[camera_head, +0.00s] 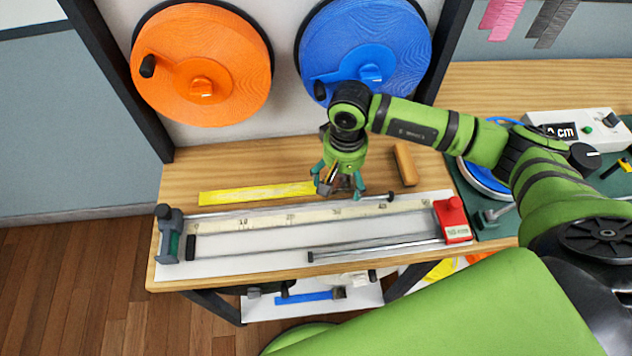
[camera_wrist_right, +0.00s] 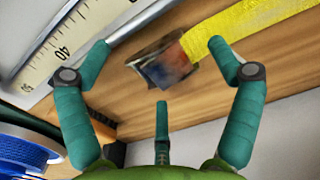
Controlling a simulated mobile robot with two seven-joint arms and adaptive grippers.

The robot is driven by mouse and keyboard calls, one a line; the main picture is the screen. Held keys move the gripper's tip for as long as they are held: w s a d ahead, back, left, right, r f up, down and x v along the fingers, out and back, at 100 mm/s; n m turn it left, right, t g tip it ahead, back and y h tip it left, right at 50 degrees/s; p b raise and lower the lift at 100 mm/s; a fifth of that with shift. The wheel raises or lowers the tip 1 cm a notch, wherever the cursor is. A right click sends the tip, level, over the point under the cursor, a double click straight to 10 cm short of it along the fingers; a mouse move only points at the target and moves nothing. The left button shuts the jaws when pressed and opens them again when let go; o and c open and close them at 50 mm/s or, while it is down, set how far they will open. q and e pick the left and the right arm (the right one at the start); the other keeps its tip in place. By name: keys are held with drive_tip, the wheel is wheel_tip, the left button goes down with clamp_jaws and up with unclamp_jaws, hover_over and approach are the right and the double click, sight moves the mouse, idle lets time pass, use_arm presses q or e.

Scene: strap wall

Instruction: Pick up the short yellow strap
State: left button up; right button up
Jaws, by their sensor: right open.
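A yellow strap (camera_head: 255,193) lies flat on the wooden bench, behind the measuring rail. Its right end is at my right gripper (camera_head: 341,187). In the right wrist view the yellow strap (camera_wrist_right: 250,38) runs to the upper right, and a dark, blurred end piece (camera_wrist_right: 158,68) lies at its near end. My right gripper (camera_wrist_right: 161,62) is open with its teal fingers spread. The end piece appears between the fingers in that view; I cannot tell whether they touch it. My left gripper is not in view.
The measuring rail (camera_head: 260,223) lies just in front, with a red device (camera_head: 452,220) at its right end. A brown block (camera_head: 405,164) lies right of the gripper. Orange (camera_head: 185,50) and blue (camera_head: 390,35) reels hang behind. Bare bench is left of the strap.

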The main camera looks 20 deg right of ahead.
drive_tip(key=c, duration=1.6)
